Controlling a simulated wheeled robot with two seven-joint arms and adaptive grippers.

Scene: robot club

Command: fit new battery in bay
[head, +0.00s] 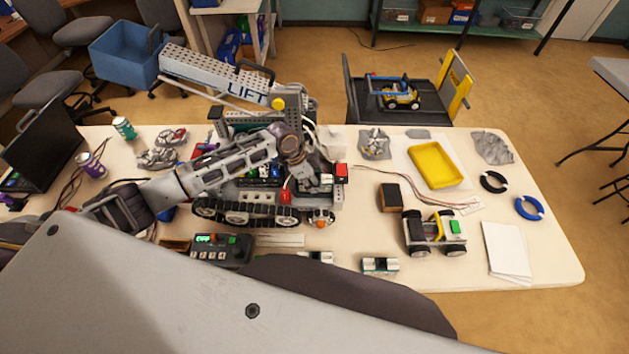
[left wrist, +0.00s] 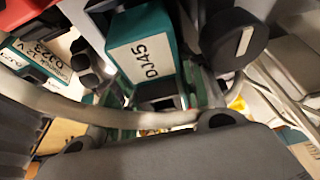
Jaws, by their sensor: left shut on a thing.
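A tracked robot with a raised arm marked LIFT (head: 215,80) stands on the table, its black tracks (head: 245,211) facing me. My left gripper (head: 316,182) is over the right end of its chassis. Another white-labelled battery (left wrist: 35,62) lies at the left of that view. My right gripper is out of view.
A teal-and-white battery (head: 380,265) lies near the table's front edge. A charger with a green display (head: 220,250) is left of it. A small wheeled vehicle (head: 434,232), a dark block (head: 391,197) and a yellow tray (head: 435,165) are on the right. Cables hang around the gripper.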

